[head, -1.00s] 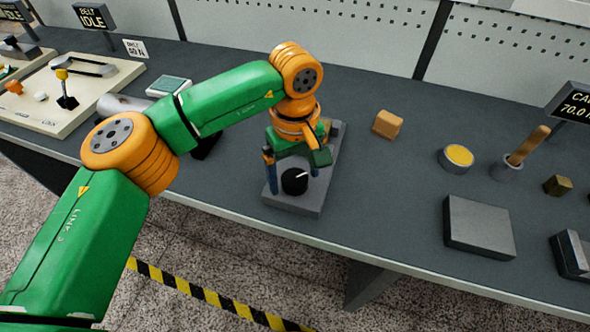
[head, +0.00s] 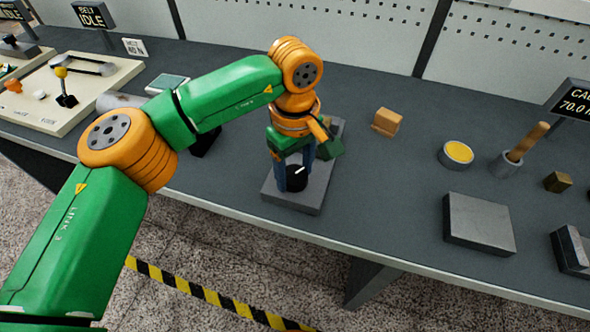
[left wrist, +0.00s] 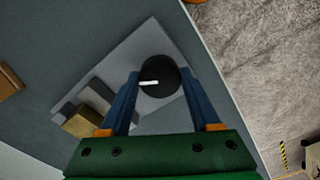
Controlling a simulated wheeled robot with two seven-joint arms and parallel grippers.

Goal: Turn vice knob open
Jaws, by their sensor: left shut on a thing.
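The vice knob (head: 296,178) is a black round knob with a white pointer line, near the front of the grey vice base plate (head: 312,200). My left gripper (head: 296,172) comes down on it from above, with its blue fingers on opposite sides of the knob, shut on it. In the left wrist view the knob (left wrist: 160,78) sits between the two fingertips (left wrist: 160,84), its white line pointing left. The vice jaws (left wrist: 92,100) show beside the left finger, with a brass-coloured block (left wrist: 82,126) by them. My right gripper is not in view.
An orange-brown block (head: 387,121) lies right of the vice. A yellow-topped tin (head: 457,154), a cup with a wooden handle (head: 507,165) and a flat grey block (head: 478,224) stand farther right. A cream panel with a lever (head: 66,98) is at left.

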